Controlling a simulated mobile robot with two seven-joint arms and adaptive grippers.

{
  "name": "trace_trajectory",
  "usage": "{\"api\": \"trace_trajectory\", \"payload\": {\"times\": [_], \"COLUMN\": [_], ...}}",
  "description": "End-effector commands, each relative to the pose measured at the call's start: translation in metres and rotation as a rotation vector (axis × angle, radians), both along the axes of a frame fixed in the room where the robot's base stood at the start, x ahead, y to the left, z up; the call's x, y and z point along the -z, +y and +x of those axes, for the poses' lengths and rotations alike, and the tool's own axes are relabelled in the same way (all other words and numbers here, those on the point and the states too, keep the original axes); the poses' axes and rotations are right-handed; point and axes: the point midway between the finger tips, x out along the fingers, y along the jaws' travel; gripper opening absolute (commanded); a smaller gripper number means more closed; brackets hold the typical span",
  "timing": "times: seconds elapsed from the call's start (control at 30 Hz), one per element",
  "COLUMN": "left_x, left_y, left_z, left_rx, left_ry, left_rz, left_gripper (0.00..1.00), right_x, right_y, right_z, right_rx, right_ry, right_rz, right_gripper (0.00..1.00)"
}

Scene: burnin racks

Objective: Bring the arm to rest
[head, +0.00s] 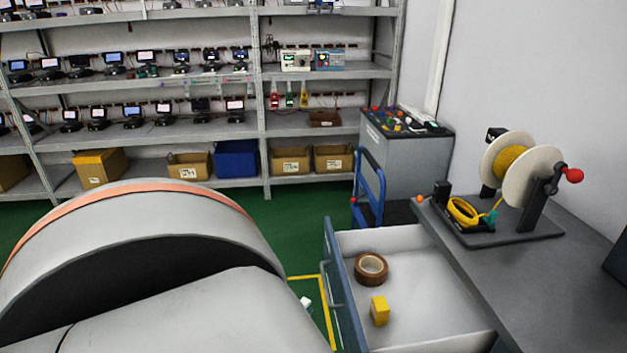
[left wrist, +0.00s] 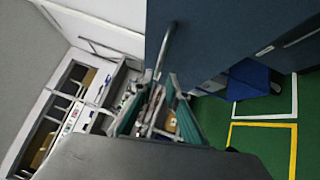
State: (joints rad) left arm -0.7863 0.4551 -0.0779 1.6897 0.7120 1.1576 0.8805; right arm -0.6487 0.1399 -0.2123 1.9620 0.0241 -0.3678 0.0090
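My left arm fills the lower left of the head view, with a grey link and an orange band; I cannot make out its fingers there. In the left wrist view my left gripper (left wrist: 157,88) has its two teal-padded fingers apart, with nothing visibly held between them. A blue-grey front with a silver bar handle (left wrist: 166,45) lies beyond the fingertips; I cannot tell the gap. In the head view an open drawer (head: 390,240) holds a brown tape roll (head: 371,268) and a yellow block (head: 379,310). My right gripper is not in view.
The grey bench (head: 530,270) at right carries a spool stand (head: 515,165) and a yellow cable coil (head: 463,211). A blue cart (head: 371,190) and a grey cabinet (head: 405,165) stand behind. Shelves (head: 190,130) line the back wall. Green floor (head: 295,240) is clear between.

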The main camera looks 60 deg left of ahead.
Motion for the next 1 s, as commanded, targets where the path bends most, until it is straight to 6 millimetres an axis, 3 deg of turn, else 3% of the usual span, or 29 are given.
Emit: {"api": "trace_trajectory", "payload": {"times": [0.23,1.0], "left_x": [0.0022,0.0025], "left_y": [-0.0062,-0.0064], "left_z": [-0.0149,-0.0154], "left_rx": [0.0,0.0], "left_ry": [0.0,0.001], "left_rz": [0.0,0.001], "left_gripper": [0.15,0.15], "right_x": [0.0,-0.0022], "right_y": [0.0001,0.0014], "right_z": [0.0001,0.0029], "right_rx": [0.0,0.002], "right_ry": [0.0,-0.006], "right_rz": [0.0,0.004], "right_gripper": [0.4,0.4]}}
